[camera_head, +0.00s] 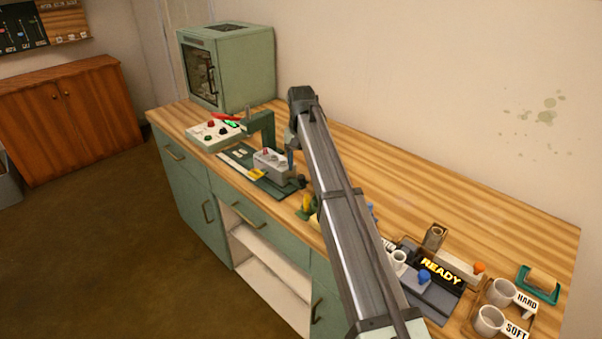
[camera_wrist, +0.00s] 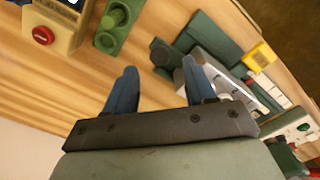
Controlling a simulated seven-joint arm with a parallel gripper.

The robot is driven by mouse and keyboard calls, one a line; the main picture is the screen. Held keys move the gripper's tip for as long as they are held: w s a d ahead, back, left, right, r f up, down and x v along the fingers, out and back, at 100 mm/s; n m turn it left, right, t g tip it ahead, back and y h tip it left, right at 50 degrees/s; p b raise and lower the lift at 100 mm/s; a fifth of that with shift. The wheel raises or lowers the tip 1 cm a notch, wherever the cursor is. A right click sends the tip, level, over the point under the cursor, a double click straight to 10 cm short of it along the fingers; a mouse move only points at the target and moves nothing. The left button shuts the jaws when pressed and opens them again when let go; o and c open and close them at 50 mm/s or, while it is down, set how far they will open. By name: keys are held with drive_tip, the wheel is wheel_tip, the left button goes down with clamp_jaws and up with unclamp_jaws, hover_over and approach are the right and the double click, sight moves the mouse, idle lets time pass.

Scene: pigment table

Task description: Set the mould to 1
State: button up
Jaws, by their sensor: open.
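What looks like the mould is a light grey block (camera_head: 270,163) with reddish round spots on top. It sits on a dark green base with a green upright press frame (camera_head: 262,125) behind it. A yellow piece (camera_head: 257,174) is at its front left. In the wrist view the grey block (camera_wrist: 213,70) is partly hidden behind the right finger, and the yellow piece (camera_wrist: 259,57) lies beyond it. My gripper (camera_wrist: 157,80) is open with nothing between its blue fingers. In the head view it is close to the block's right side, partly hidden by my arm.
A white button panel (camera_head: 214,134) is left of the press, before a green cabinet (camera_head: 228,66). At the right are a READY sign (camera_head: 441,271), mugs labelled HARD (camera_head: 501,292) and SOFT (camera_head: 489,320). The back of the wooden bench is clear.

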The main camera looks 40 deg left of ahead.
sight(301, 176)
drive_tip(key=shift+f, duration=2.05)
drive_tip(key=shift+c, duration=0.3)
clamp_jaws()
